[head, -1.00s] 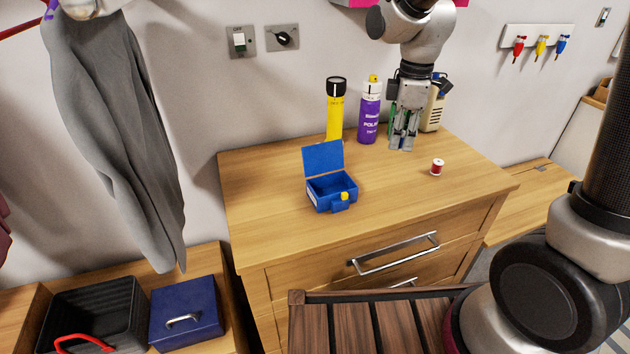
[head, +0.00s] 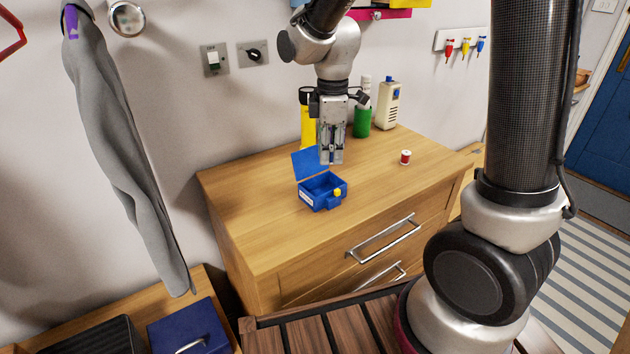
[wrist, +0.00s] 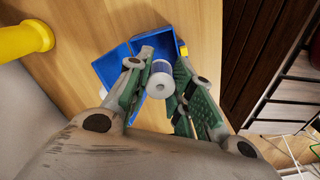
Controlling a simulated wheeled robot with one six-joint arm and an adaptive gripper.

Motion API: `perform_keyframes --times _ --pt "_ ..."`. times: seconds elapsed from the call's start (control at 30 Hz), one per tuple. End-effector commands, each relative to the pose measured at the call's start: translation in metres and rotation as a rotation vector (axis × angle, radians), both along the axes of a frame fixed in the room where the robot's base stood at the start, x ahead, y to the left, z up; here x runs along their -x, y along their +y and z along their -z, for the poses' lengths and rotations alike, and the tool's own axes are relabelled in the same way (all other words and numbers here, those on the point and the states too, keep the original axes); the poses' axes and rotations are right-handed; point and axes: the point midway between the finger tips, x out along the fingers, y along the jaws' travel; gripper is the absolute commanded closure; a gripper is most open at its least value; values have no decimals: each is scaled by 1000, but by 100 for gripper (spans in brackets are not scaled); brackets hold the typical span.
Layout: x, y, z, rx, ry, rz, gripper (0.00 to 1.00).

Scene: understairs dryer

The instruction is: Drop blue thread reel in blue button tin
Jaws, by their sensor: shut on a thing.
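My gripper (head: 332,158) is above the back of the open blue button tin (head: 322,192) on the wooden chest top. In the wrist view, my gripper (wrist: 168,92) is shut on the blue thread reel (wrist: 160,80), which shows a white end and a bluish band between the fingers. The blue button tin (wrist: 112,68) lies beyond the reel, with its lid raised and a yellow catch at its front. The reel hides part of the tin's inside. In the head view the reel is mostly hidden by the fingers.
A red thread reel (head: 405,157) stands to the right on the chest top (head: 270,235). The front of the top is clear.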

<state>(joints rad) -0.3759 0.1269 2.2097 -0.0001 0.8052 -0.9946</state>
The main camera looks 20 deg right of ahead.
Motion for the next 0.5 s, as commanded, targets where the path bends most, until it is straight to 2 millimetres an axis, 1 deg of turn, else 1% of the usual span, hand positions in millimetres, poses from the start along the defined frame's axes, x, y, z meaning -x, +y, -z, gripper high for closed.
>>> perform_keyframes --times 0.03,0.1,0.2,0.5 --pt "1 0 6 1 3 0 87" --pt "0 0 12 1 2 0 87" --pt "0 0 17 1 1 0 87" --pt "0 0 19 0 0 0 87"
